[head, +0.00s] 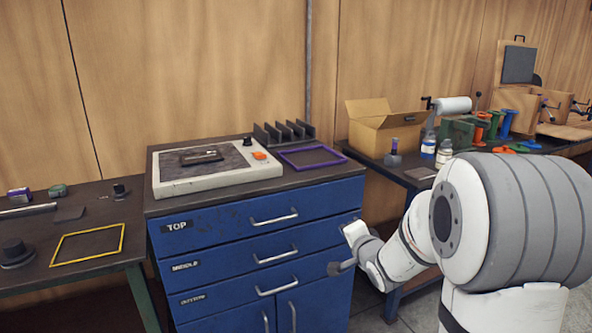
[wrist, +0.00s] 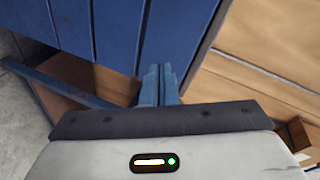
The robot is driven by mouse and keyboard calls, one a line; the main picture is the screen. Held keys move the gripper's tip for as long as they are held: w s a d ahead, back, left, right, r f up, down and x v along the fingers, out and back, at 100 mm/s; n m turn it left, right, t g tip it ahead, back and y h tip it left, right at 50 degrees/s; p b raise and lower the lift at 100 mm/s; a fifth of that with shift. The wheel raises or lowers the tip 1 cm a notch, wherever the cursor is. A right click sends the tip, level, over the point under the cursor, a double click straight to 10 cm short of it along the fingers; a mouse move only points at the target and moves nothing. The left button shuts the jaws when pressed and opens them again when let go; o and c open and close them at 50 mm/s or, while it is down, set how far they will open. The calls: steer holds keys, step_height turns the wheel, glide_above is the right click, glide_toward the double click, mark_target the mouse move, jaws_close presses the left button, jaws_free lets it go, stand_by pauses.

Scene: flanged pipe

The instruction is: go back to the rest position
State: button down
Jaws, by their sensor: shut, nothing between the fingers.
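My gripper shows in the wrist view (wrist: 159,84), its two blue-grey fingers side by side and shut with nothing between them. Blue panelling lies just beyond and above the fingertips in that view. In the head view my white arm reaches down at the right, in front of the right side of the blue drawer cabinet (head: 225,250). The fingers cannot be made out clearly there. Whether any part of my arm touches the cabinet I cannot tell.
The cabinet's drawers look shut; their handles stick out. On top are a pale device (head: 205,170), a purple frame (head: 311,157) and a black rack (head: 284,133). A left bench holds a yellow frame (head: 88,244). A cardboard box (head: 378,128) and bottles stand on the right bench.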

steer(key=s+r+n+g+h+p, duration=0.1)
steer(key=s+r+n+g+p, duration=0.2)
steer(key=s, duration=0.7)
steer(key=s+r+n+g+h+p, duration=0.1)
steer(key=s+r+n+g+p, duration=0.2)
steer(key=s, duration=0.8)
steer(key=s+r+n+g+h+p, duration=0.1)
steer(key=s+n+g, duration=0.4)
steer(key=s, duration=0.6)
steer(key=shift+s+a+r+g+p, duration=0.15)
steer(key=shift+a+r+g+p, duration=0.15)
steer(key=shift+r+g+p, duration=0.5)
steer(key=c, duration=2.2)
jaws_free()
steer(key=shift+r, duration=0.1)
